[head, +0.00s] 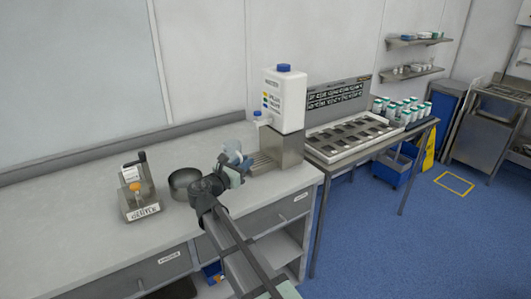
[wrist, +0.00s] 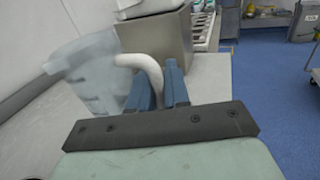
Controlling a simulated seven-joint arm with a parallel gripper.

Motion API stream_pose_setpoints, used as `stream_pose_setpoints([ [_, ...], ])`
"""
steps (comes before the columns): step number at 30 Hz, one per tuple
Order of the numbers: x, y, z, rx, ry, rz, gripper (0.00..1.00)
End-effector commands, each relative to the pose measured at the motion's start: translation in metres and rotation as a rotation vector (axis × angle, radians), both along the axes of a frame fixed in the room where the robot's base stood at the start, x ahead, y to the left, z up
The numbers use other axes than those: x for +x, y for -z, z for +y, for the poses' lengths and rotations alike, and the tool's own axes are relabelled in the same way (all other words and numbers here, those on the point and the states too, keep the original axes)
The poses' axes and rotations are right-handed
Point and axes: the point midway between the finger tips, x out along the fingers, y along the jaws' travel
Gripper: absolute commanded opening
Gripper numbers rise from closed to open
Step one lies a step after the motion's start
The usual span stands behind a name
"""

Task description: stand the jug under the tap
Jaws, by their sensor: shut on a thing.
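The jug (head: 233,152) is translucent pale blue, in front and left of the tap (head: 262,119) in the head view. My gripper (head: 230,172) is shut on its handle. In the wrist view the jug (wrist: 88,82) is on the left, and its white curved handle (wrist: 147,68) runs to the blue fingers of my gripper (wrist: 160,86). The tap sticks out low on a white container (head: 287,98) with a blue cap. The container stands on a steel block (head: 284,149) with a ridged ledge (head: 261,163). The jug seems raised, but any gap beneath it is hidden.
A round dark metal bowl (head: 184,183) sits left of my gripper on the counter (head: 85,205). A small labelled stand (head: 138,193) is farther left. A side table with a slotted tray (head: 350,136) and several white bottles (head: 402,108) is to the right.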

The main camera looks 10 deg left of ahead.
Motion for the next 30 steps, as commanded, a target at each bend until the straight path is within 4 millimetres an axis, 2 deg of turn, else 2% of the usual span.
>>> stream_pose_setpoints([
  [1, 0.014, 0.0, -0.004, 0.0, 0.003, 0.0, 0.0],
  [6, 0.047, 0.0, -0.019, 0.0, 0.002, 0.0, 0.0],
  [12, 0.08, 0.0, -0.033, 0.0, 0.0, 0.0, 0.0],
  [23, 0.099, 0.0, -0.042, 0.0, -0.001, 0.0, 0.0],
  [30, 0.131, 0.0, -0.055, 0.0, 0.0, 0.0, 0.0],
])
